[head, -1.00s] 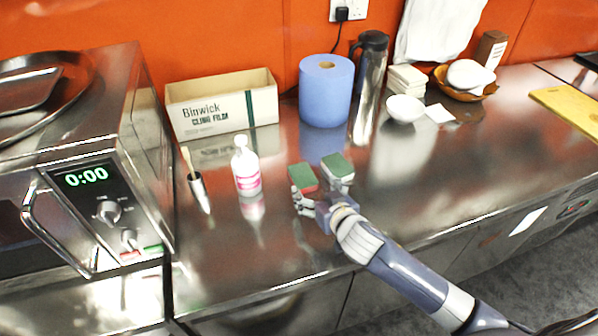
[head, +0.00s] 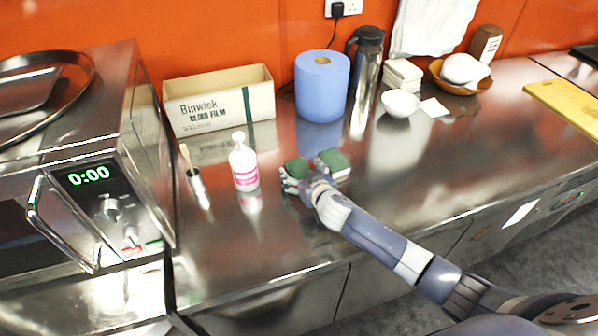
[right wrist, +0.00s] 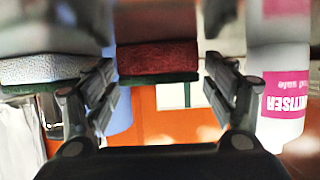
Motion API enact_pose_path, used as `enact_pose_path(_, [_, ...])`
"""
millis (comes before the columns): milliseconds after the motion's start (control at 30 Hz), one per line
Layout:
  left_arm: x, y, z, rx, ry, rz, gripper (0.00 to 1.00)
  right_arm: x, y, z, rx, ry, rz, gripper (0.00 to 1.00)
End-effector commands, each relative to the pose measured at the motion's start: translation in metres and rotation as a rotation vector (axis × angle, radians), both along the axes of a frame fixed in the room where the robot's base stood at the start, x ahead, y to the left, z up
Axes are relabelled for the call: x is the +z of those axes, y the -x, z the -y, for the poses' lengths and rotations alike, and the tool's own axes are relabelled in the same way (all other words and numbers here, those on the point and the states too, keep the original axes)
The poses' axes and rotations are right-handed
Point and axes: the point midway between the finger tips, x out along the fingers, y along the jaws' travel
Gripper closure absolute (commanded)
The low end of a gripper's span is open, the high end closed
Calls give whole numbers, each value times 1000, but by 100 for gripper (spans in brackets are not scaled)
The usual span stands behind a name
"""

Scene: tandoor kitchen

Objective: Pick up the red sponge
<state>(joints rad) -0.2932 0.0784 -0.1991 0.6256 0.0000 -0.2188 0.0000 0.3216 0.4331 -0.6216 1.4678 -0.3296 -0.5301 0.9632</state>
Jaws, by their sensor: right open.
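The red sponge (right wrist: 158,57) has a dark green scouring layer. In the right wrist view, which is upside down, it lies in the gap between the fingers of my right gripper (right wrist: 160,78). The fingers are open, with space on both sides of it. In the head view its green top (head: 296,168) shows just beyond my right gripper (head: 303,183); the gripper hides its red side. A second, pale sponge with a green top (head: 333,160) lies beside it to the right, and in the wrist view (right wrist: 42,70) it is outside the fingers. My left gripper is not in view.
A pink-labelled bottle (head: 243,163) stands left of the sponges, with a brush in a metal holder (head: 197,186) beyond it. A blue paper roll (head: 321,88), cling film box (head: 220,105) and metal flask (head: 366,85) stand behind.

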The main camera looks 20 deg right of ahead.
Motion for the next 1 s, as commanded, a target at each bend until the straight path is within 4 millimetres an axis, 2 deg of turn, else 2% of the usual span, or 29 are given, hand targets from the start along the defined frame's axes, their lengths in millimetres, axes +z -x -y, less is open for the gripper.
enact_pose_path(200, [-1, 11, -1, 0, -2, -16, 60, 0, 0, 0, 0, 0, 0, 22])
enact_pose_path(467, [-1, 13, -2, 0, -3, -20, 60, 0, 0, 0, 0, 0, 0, 55])
enact_pose_path(833, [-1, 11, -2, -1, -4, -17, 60, 2, 0, 0, -1, 0, 1, 55])
enact_pose_path(1000, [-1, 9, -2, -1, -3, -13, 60, 25, -1, 0, 1, -2, 5, 55])
